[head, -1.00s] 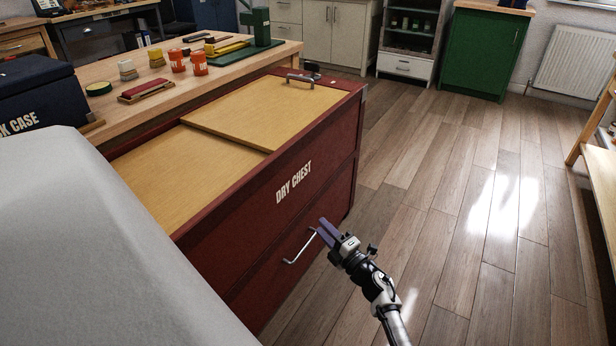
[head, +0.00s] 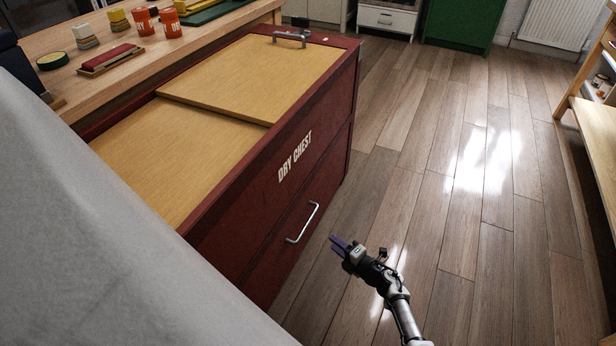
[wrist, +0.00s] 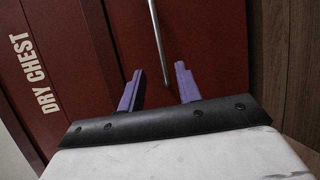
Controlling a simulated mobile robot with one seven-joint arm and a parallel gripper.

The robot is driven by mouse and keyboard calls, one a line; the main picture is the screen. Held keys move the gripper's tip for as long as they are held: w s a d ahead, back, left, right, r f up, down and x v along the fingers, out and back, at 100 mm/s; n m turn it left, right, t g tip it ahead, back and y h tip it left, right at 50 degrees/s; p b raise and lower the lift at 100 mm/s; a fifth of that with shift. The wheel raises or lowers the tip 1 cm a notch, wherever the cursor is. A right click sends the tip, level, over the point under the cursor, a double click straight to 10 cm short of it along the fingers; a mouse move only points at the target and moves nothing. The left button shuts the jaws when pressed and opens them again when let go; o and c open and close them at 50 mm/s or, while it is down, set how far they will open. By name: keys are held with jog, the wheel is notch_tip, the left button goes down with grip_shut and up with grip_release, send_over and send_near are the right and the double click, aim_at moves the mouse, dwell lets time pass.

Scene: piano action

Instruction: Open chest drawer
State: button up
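The dry chest (head: 235,205) is a dark red box with two light wooden lid panels on top. Its drawer (head: 268,268) is low in the front and looks flush with it. The drawer's silver bar handle (head: 304,224) is clear to see in the head view. My gripper (head: 336,243) is right of the handle, apart from it and out from the front. In the wrist view, the two purple fingers of my gripper (wrist: 160,86) are spread with nothing held. The handle (wrist: 158,45) points down toward the gap between them, beyond the tips.
A large pale grey surface (head: 110,240) fills the lower left. A wooden workbench (head: 190,48) with orange cups and small blocks stands behind the chest. Open wooden floor (head: 470,200) lies to the right, with a wooden shelf unit (head: 590,130) at the right edge.

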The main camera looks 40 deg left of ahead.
jog(key=b+x, duration=0.5)
jog(key=x, duration=0.8)
jog(key=shift+w, duration=0.1)
grip_shut()
